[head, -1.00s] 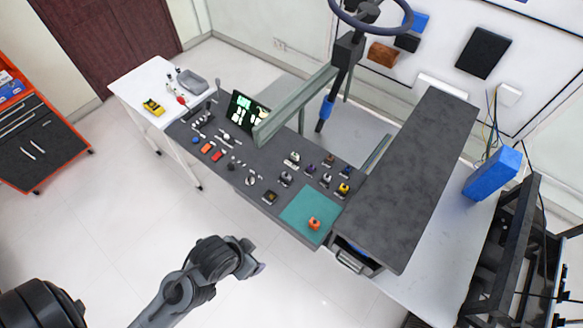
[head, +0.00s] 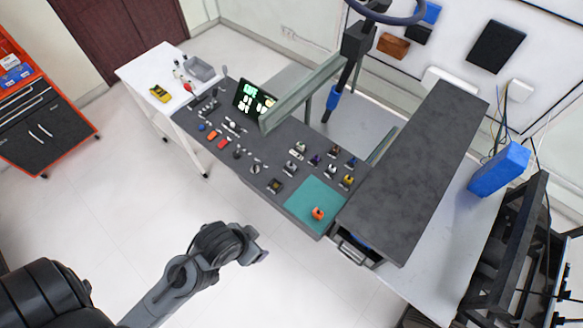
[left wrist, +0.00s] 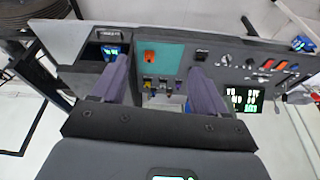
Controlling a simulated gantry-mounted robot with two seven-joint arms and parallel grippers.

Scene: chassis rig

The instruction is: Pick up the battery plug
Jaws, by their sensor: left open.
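A small orange piece (head: 318,213) sits on the teal mat (head: 302,201) at the near right end of the dark bench. It also shows in the left wrist view (left wrist: 150,57). It may be the battery plug, but it is too small to be sure. My left gripper (head: 257,248) is off the near side of the bench, left of the mat and apart from it. In the left wrist view its two fingers (left wrist: 158,66) are spread with nothing between them. My right gripper is not in view.
Several small connectors (head: 331,171) stand on the dark bench (head: 262,148) beyond and left of the mat. A screen (head: 253,99) and a raised green-grey beam (head: 300,96) stand behind. A raised dark slab (head: 420,170) borders the mat on the right. The floor in front is clear.

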